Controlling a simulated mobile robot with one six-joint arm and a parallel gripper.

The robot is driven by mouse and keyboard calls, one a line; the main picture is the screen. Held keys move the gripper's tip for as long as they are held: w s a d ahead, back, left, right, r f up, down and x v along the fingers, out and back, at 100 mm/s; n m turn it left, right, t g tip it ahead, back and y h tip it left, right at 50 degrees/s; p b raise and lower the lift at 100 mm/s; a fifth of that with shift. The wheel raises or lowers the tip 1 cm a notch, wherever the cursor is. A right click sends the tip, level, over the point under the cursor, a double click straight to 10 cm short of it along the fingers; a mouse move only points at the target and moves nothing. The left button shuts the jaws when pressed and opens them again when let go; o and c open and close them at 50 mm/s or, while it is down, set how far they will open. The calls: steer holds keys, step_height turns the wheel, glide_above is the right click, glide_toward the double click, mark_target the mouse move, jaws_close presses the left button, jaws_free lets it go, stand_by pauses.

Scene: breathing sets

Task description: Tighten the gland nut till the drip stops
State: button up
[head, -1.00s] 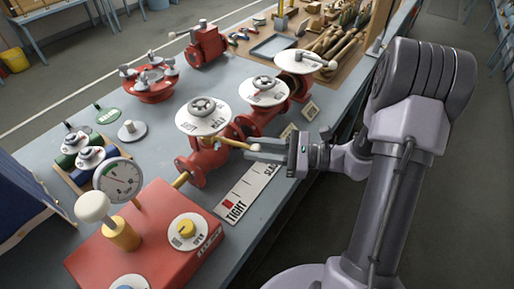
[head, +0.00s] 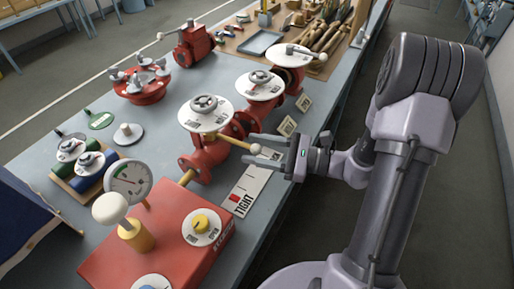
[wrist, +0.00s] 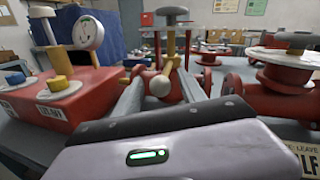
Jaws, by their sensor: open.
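The nearest red valve (head: 205,155) has a white-rimmed handwheel (head: 205,112) on top. A brass lever with a pale ball end (head: 255,149) sticks out from below the wheel, where the gland nut would be; the nut itself is hidden. My gripper (head: 249,149) is open, with a finger on each side of the ball end. In the wrist view the ball (wrist: 160,86) sits between the two fingers; contact cannot be told. A card (head: 245,190) reading TIGHT near a red mark lies under the lever. No drip is discernible.
A red box (head: 165,235) with a gauge (head: 130,181), a pale-topped plunger (head: 111,208) and yellow knob (head: 201,223) stands at the near left. More valves with wheels (head: 259,86) follow behind. The table's right edge runs beside my arm, with open floor beyond.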

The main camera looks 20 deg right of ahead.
steer(key=p+v, duration=0.3)
steer(key=v, duration=1.4)
steer(key=shift+d, duration=0.2)
steer(key=shift+s, duration=0.15)
stand_by(0.5)
steer(key=s+a+r+n+g+h+b, duration=0.2)
steer(key=a+n+h, duration=0.4)
steer(key=a+n, duration=0.3)
steer(key=s+a+r+n+g+h+b, duration=0.2)
steer(key=s+a+r+n+h, duration=0.3)
steer(key=a+n, duration=0.4)
steer(key=shift+a+r+h, duration=0.5)
steer(key=shift+a+h, duration=0.5)
